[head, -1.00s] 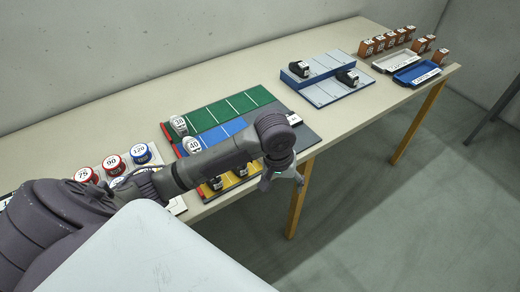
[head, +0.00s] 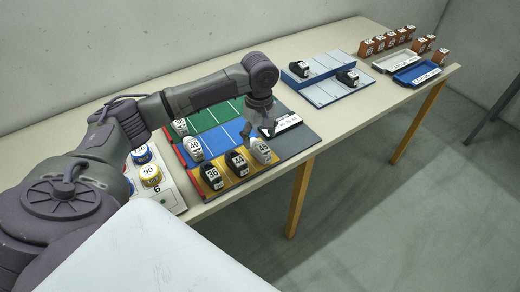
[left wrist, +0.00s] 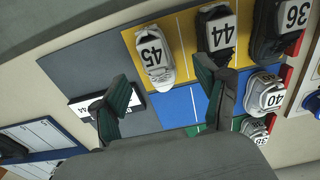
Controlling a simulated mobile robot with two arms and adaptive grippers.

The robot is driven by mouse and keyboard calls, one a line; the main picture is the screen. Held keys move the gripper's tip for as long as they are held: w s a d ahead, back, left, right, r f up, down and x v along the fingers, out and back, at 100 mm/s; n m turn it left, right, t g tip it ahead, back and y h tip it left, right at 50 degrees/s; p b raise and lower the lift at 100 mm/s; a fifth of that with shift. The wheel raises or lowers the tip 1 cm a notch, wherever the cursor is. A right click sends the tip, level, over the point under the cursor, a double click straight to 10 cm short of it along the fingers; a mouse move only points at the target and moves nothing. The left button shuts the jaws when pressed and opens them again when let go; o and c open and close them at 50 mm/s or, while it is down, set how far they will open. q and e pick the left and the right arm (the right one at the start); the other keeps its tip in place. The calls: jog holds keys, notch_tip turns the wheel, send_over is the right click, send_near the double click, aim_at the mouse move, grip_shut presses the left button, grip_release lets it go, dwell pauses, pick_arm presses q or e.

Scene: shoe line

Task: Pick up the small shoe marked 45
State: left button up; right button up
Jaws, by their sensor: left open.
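The small shoe marked 45 (head: 261,151) is white-grey and stands on the yellow lane at the near edge of the board, right of the black shoe marked 44 (head: 237,163). My left gripper (head: 262,128) is above the board, close behind the shoe. In the left wrist view its two fingers (left wrist: 165,100) are apart with nothing held between them. My right gripper is not in view.
Black shoe 36 (head: 212,177) stands left of 44, and white shoe 40 (head: 192,148) on the blue lane. A white label card (head: 288,123) lies on the board's grey part. A stepped blue-grey stand (head: 325,83) with two black shoes is farther right.

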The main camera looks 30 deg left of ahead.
aim_at(260, 144)
pick_arm(q)
jog(key=f, duration=0.5)
jog(key=shift+w+a+f+p, duration=0.1)
jog(key=shift+w+f+p, duration=0.2)
jog(key=shift+f+p, duration=0.05)
jog(key=shift+c, duration=0.2)
jog(key=c, duration=1.2)
jog(key=shift+r, duration=0.15)
